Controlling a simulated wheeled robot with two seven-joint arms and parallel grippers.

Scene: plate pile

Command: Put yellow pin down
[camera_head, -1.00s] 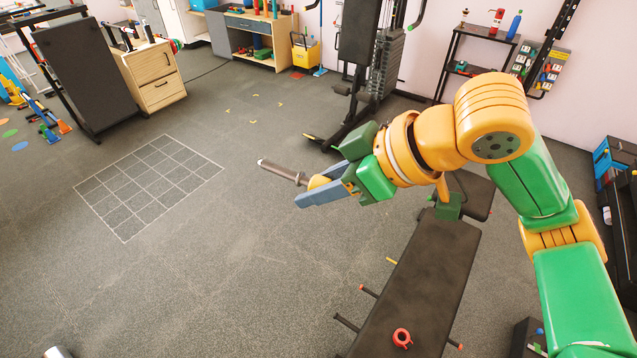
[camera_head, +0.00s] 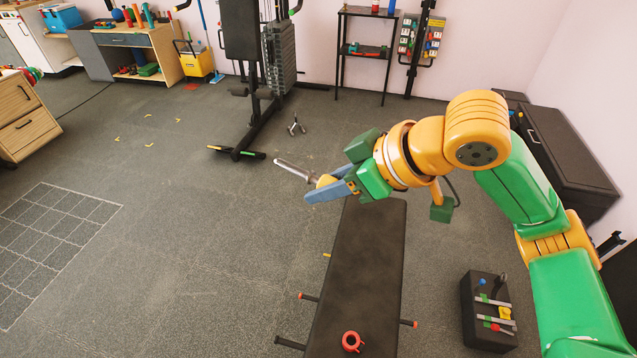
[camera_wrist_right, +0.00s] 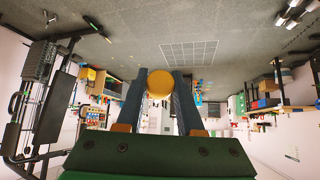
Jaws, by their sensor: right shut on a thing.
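The yellow pin (camera_head: 293,170) has a grey metal rod and a yellow knob. My right gripper (camera_head: 328,189) is shut on its knob in the head view, with the rod sticking out up and to the left. In the right wrist view the round yellow knob (camera_wrist_right: 160,84) sits between the two blue-grey fingers, seen end-on. The pin is held in the air beyond the far end of the black bench in the picture. My left gripper is not in view.
A long black bench (camera_head: 357,270) stands below, with a red ring (camera_head: 351,341) on its near end. A black box with tools (camera_head: 489,312) is on the floor at right. A weight machine (camera_head: 262,80) stands behind. The floor at left is open, with a white grid (camera_head: 60,225).

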